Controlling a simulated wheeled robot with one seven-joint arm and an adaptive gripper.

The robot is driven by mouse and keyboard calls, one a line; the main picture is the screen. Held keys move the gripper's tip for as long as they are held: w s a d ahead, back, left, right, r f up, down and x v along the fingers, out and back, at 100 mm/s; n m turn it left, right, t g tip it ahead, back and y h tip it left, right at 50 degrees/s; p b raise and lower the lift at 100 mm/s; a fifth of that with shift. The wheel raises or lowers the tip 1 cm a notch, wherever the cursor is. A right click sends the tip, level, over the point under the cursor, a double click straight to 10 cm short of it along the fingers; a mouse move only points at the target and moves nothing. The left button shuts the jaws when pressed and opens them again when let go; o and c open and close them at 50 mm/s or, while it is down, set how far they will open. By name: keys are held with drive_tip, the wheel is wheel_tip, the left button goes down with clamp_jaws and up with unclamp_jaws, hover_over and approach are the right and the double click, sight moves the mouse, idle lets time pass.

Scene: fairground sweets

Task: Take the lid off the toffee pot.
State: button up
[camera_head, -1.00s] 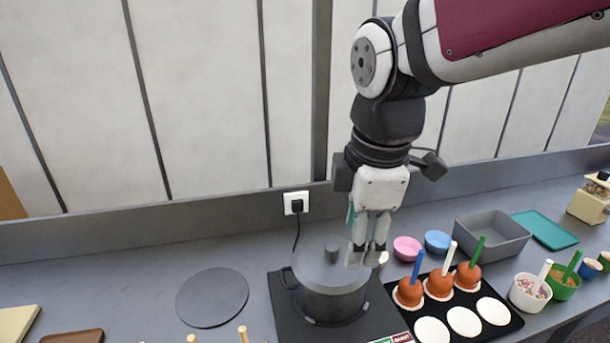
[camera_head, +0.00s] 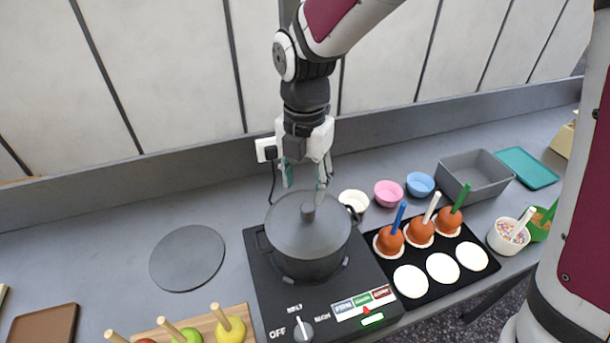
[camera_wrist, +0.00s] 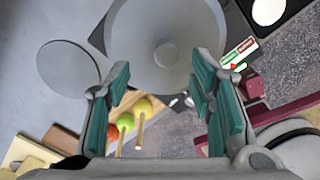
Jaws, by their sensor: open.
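The toffee pot (camera_head: 304,266) is dark grey and stands on a black hob (camera_head: 262,290). Its grey lid (camera_head: 290,228) with a round knob (camera_head: 308,206) sits on top, and the lid also shows in the wrist view (camera_wrist: 140,40). My gripper (camera_head: 304,186) is open and empty, above the far side of the lid. In the wrist view my gripper (camera_wrist: 160,90) has its teal finger pads wide apart, with the knob (camera_wrist: 165,54) beyond them, roughly centred between them. The fingers appear clear of the knob.
A flat dark round mat (camera_head: 187,258) lies left of the hob. Right are toffee apples on a black tray (camera_head: 428,272), small bowls (camera_head: 388,193) and a grey bin (camera_head: 474,176). Apples on sticks (camera_head: 231,329) sit on a board in front. A wall socket (camera_head: 266,149) is behind.

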sight(308, 207)
drive_tip(key=shift+f, duration=0.8)
drive_tip(key=f, duration=0.1)
drive_tip(key=f+p, duration=0.1)
drive_tip(key=f, duration=0.2)
drive_tip(key=shift+s+d+f+p, duration=0.25)
drive_tip(key=shift+s+d+p, duration=0.05)
drive_tip(key=shift+s, duration=0.05)
drive_tip(key=shift+f, duration=0.4)
drive_tip(key=shift+w, duration=0.1)
clamp_jaws()
